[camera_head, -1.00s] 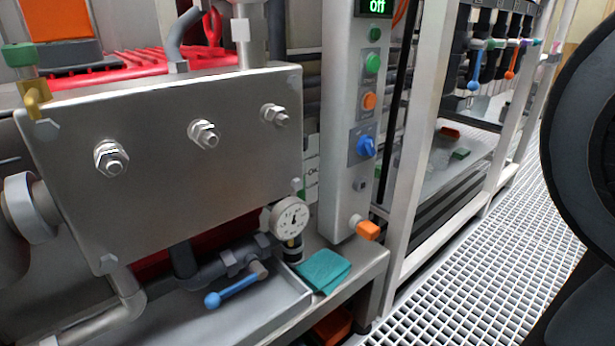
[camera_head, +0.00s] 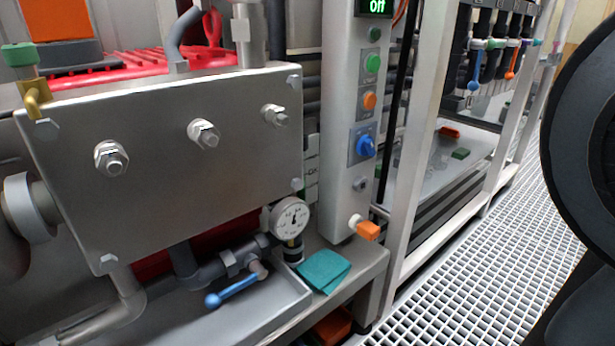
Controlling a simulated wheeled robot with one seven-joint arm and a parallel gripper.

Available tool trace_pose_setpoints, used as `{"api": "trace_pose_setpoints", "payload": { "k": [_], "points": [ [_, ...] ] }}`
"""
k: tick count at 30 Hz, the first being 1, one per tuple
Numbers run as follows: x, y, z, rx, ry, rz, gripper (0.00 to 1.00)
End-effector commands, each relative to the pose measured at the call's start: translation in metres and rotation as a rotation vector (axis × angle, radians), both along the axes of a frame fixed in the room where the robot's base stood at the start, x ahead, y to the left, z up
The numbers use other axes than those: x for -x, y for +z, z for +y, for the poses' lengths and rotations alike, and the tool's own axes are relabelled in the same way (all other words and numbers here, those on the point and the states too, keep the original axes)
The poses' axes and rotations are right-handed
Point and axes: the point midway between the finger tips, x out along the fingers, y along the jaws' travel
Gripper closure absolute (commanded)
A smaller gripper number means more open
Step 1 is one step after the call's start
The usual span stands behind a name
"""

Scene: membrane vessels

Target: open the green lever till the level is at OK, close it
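A blue lever (camera_head: 230,291) sits on the grey pipe below the vessel. A level scale beside the control column is partly hidden behind the vessel's right edge, and its level cannot be read. My gripper is not in view; a dark round part of my own arm fills the right edge.
A round gauge (camera_head: 290,217) and a teal cloth (camera_head: 322,270) are at the bench's right end. Blue and orange levers hang on the far rack.

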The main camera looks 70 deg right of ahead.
Motion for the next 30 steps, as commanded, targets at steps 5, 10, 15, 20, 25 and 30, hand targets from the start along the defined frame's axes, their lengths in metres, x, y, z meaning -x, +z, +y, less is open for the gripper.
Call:
{"api": "trace_pose_setpoints", "payload": {
  "k": [5,10,15,20,25,30],
  "points": [
    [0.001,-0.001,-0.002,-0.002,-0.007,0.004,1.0],
    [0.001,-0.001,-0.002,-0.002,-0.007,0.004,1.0],
    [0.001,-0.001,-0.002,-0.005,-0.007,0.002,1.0],
    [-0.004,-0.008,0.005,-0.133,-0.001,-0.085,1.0],
    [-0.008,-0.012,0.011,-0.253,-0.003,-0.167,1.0],
    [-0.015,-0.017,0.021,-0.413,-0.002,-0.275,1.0]
  ]
}}
